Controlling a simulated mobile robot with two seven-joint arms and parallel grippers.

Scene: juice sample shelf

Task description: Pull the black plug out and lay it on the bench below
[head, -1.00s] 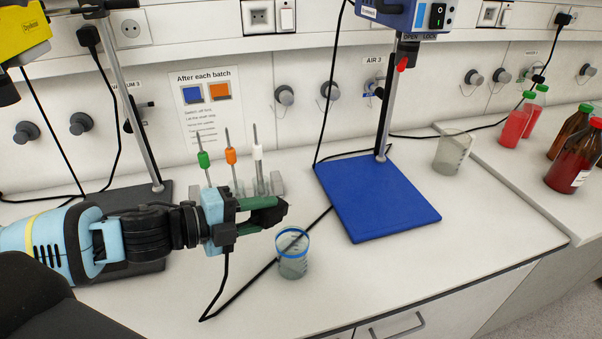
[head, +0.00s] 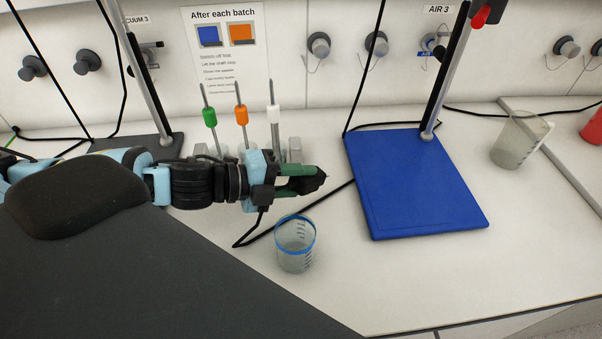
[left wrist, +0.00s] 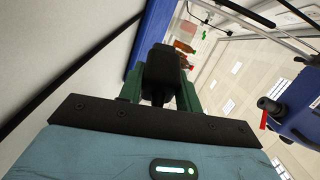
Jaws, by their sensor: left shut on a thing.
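My left gripper (head: 300,180) is shut on the black plug (head: 319,180), low over the white bench (head: 400,270). In the left wrist view the plug (left wrist: 163,72) sits between the green fingers (left wrist: 160,92). A black cord (head: 240,243) hangs below the gripper, loops on the bench and runs toward the blue stand base. I cannot tell whether the plug touches the bench. My right gripper is not in view.
A blue-rimmed beaker (head: 295,247) stands just in front of the gripper. Green, orange and white-handled tools (head: 241,116) stand behind it. The blue stand base (head: 415,190) lies to the right, with another beaker (head: 517,140) beyond. The front right of the bench is clear.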

